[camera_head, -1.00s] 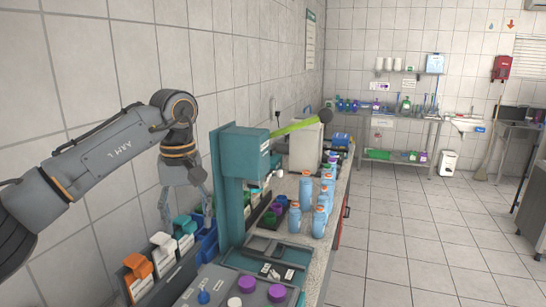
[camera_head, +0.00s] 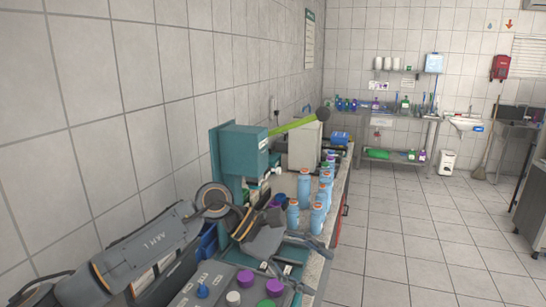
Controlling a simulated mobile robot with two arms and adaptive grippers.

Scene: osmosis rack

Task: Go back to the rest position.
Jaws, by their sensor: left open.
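My left arm comes in from the lower left, and my left gripper (camera_head: 312,266) is low over the front end of the bench. Its fingers point right and are spread apart, with nothing seen between them. It is in front of the teal press-like stand (camera_head: 240,152) with a green lever (camera_head: 298,126). The gripper and arm hide the stand's base and most of the bins beside it. My right gripper is not in view.
Several blue bottles (camera_head: 304,190) with orange caps stand on the bench just beyond my gripper. A grey tray (camera_head: 212,283) with purple caps (camera_head: 245,278) lies close below it. A tiled wall bounds the left; open floor (camera_head: 410,240) lies right.

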